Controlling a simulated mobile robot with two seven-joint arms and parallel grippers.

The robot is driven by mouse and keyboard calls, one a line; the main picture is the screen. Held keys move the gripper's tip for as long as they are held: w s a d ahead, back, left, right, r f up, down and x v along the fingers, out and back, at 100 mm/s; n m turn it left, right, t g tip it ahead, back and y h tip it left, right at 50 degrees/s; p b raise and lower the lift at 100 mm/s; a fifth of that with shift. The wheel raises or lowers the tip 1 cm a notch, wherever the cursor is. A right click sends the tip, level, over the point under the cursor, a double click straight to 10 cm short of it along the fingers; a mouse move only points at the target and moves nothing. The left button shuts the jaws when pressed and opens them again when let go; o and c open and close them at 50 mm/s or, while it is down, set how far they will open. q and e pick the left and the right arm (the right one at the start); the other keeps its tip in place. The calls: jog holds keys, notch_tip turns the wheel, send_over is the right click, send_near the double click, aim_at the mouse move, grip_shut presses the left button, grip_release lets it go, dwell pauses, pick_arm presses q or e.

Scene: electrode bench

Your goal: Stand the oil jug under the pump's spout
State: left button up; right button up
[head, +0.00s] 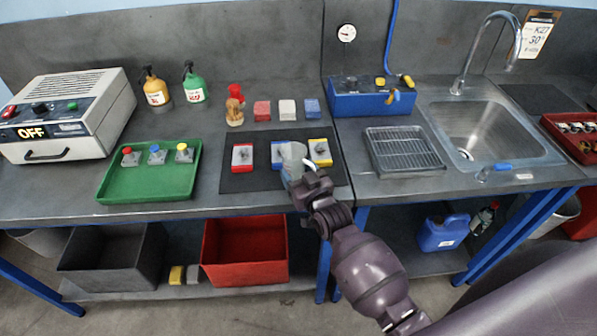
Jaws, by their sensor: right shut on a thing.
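My right gripper (299,182) is shut on a clear, pale vessel (293,157), which looks like the oil jug. The vessel is over the dark mat, in front of the middle blue block; the gripper hides its lower part, so I cannot tell whether it touches the mat. The pump looks to be the blue box (358,103) with a knob and yellow parts, at the back right of the vessel. A small yellow-and-blue fitting (394,96) at its right front may be the spout. A wire-grid tray (404,151) lies in front of the box. My left gripper is not in view.
The dark mat (240,182) bears several coloured blocks. A green tray (150,185) is at left. A sink (488,130) with a tall tap lies right of the wire-grid tray. A blue canister (440,233) stands on the lower shelf. Bare counter lies between mat and wire-grid tray.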

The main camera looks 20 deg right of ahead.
jog(key=o, duration=0.9)
jog(key=shift+o, duration=0.2)
